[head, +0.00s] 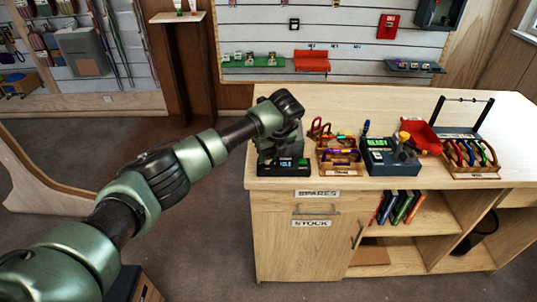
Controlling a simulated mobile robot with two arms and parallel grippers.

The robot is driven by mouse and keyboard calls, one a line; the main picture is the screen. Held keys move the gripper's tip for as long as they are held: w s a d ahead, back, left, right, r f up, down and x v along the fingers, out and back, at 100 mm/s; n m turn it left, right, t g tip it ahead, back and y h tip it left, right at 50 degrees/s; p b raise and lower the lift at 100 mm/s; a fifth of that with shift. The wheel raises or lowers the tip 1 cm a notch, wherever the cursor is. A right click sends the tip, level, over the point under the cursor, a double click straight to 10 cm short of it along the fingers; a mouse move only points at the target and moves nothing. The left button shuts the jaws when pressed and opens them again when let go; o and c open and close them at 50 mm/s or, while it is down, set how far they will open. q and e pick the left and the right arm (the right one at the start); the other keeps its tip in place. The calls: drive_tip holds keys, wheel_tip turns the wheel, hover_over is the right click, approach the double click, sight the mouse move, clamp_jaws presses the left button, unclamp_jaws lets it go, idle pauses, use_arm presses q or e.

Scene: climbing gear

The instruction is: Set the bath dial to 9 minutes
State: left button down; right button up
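My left arm comes in from the left, and my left gripper (288,135) is over the left end of the counter. It is right above or in front of a small dark device (285,165) with a lit display, and it hides the upper part of that device. Its fingers cannot be made out. My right gripper is not in view.
The wooden counter (330,97) has a clear back strip. A wooden rack of carabiners (340,158) stands between the two devices. Drawers and open shelves are below.

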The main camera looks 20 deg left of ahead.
use_arm(q)
drive_tip(key=m+b, duration=0.2)
drive_tip(key=shift+a+f+m+t+h+b, duration=0.15)
drive_tip(key=shift+m+t+h+b, duration=0.15)
drive_tip(key=shift+h+b, duration=0.1)
drive_tip(key=m+h+b, duration=0.1)
drive_tip(key=m+b, duration=0.2)
drive_tip(key=shift+s+a+m+t, duration=0.1)
drive_tip(key=shift+m+t, duration=0.2)
drive_tip(key=m+h+b, duration=0.1)
drive_tip(key=m+b, duration=0.2)
drive_tip(key=shift+a+m+h, duration=0.15)
drive_tip(key=shift+m+h, duration=0.15)
drive_tip(key=shift+h, duration=0.1)
drive_tip(key=m+h+b, duration=0.1)
drive_tip(key=m, duration=0.2)
drive_tip(key=shift+a, duration=0.15)
drive_tip(key=shift+w+a+r+m+g+h+b, duration=0.15)
drive_tip(key=shift+m+g+h, duration=0.2)
drive_tip(key=shift+m, duration=0.6)
drive_tip(key=shift+d+m+g+h+b, duration=0.1)
drive_tip(key=shift+m+g+h, duration=0.2)
drive_tip(key=shift+m, duration=0.6)
drive_tip(key=shift+w+a+r+m+g+h+b, duration=0.15)
drive_tip(key=shift+m+g+h, duration=0.15)
drive_tip(key=shift+m, duration=0.65)
drive_tip(key=shift+s+d, duration=0.1)
